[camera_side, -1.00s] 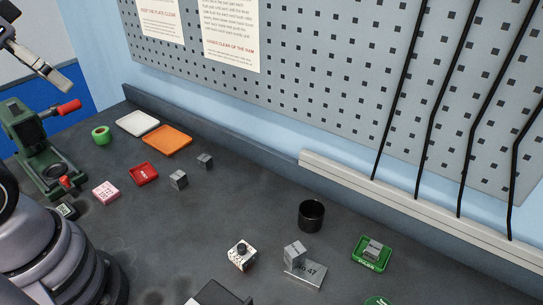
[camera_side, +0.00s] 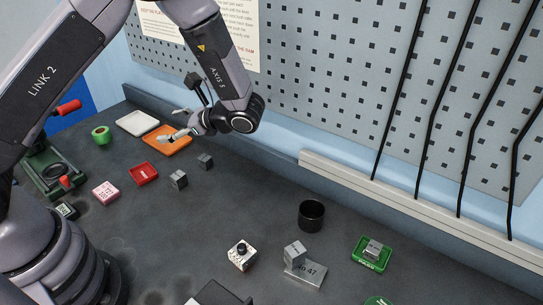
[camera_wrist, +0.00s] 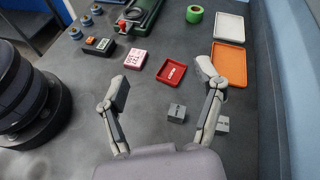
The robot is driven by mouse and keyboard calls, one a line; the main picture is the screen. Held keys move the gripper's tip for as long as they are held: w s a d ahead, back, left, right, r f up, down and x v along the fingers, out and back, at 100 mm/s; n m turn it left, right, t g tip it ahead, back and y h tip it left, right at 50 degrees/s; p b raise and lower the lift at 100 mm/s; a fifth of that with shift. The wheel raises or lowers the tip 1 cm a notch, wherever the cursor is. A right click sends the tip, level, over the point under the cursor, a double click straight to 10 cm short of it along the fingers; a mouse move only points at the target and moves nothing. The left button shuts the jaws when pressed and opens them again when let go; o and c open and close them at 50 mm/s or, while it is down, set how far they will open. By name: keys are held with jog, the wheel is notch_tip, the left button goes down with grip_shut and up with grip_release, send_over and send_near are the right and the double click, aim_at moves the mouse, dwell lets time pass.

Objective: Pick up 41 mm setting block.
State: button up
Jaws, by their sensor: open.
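Several small grey metal blocks are in view; their size marks are too small to read, so I cannot tell which is the 41 mm setting block. One grey block (camera_side: 178,180) stands on the bench near the red tray, and a second block (camera_side: 205,161) stands just behind it. Both show in the wrist view, the first (camera_wrist: 177,113) between my fingers' lines and the second (camera_wrist: 222,125) beside the right finger. Another block (camera_side: 294,253) stands by a plate reading 47, and one (camera_side: 373,249) lies in a green tray. My gripper (camera_wrist: 163,80) is open and empty, above the bench.
An orange tray (camera_side: 167,140), white tray (camera_side: 136,123), red tray (camera_side: 144,173) and pink block (camera_side: 105,193) lie around the blocks. A black cup (camera_side: 311,215) and white block with a dark knob (camera_side: 241,254) stand rightward. The pegboard wall (camera_side: 330,80) bounds the back.

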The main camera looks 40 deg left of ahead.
notch_tip(320, 180, down, 12)
jog(key=w+d+r+m+t+y, duration=0.1)
jog(key=w+m+t+y, duration=0.1)
jog(key=m+t+y, duration=0.3)
jog(key=m+g, duration=0.1)
send_near(178, 175)
jog(key=shift+a+r, duration=0.15)
jog(key=shift+a, duration=0.45)
jog(key=shift+a+r, duration=0.15)
jog(key=shift+a, duration=0.5)
jog(key=shift+a+f, duration=0.1)
jog(key=shift+f, duration=0.25)
jog(key=a, duration=0.7)
jog(key=shift+a+r, duration=0.1)
jog(key=shift+a, duration=0.05)
grip_shut()
jog(key=shift+r, duration=0.1)
